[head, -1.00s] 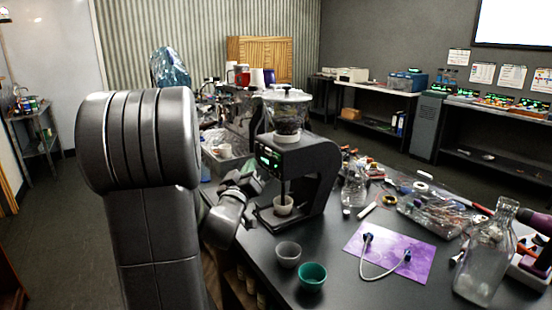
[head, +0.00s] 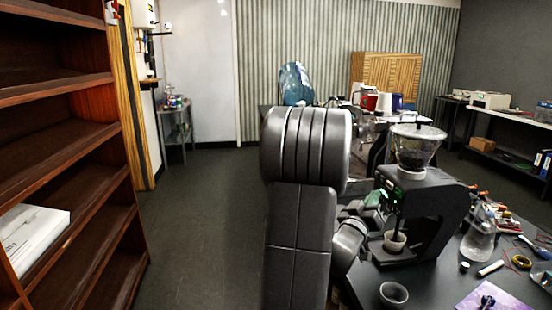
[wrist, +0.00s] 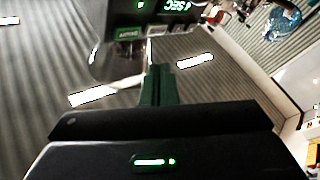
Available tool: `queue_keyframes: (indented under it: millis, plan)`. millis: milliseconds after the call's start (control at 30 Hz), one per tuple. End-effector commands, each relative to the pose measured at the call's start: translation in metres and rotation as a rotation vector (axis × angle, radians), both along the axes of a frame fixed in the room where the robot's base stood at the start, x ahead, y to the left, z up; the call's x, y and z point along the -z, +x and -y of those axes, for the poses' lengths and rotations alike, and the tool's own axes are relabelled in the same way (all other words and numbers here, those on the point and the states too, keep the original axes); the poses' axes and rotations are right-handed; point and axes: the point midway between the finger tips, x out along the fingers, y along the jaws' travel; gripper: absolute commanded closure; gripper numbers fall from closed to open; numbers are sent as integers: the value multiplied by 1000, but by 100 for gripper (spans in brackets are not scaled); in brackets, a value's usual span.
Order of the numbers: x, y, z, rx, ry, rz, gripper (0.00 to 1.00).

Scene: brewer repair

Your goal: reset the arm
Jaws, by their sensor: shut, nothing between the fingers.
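My gripper (wrist: 157,88) shows in the wrist view as dark green fingers closed together, with nothing between them. In the head view my arm covers part of the space left of the brewer, and the fingers are not clear there. The black brewer (head: 430,205) stands on the dark table, with a clear hopper (head: 415,148) on top. A small cup (head: 395,241) sits under its spout. The brewer's dark front with green lit text (wrist: 178,6) shows at the top of the wrist view, just beyond the fingers. I cannot tell the exact gap.
A grey cup (head: 393,294) stands on the table before the brewer. A glass flask (head: 478,238) and loose tools lie to its right. A brown shelf (head: 75,180) with a white box (head: 32,236) fills the left. The floor (head: 205,225) between shelf and arm is clear.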

Motion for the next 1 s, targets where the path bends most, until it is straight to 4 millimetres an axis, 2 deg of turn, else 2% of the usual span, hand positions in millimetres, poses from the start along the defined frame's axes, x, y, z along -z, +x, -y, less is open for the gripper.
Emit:
queue_keyframes:
  millis: [200,400,833,1000]
  plan:
    - [1,-4,-32,-4,0,0,100]
    - [1,-6,-47,-1,-1,-1,100]
    - [0,-7,-50,1,0,-1,100]
    - [0,-6,-42,3,-2,-1,100]
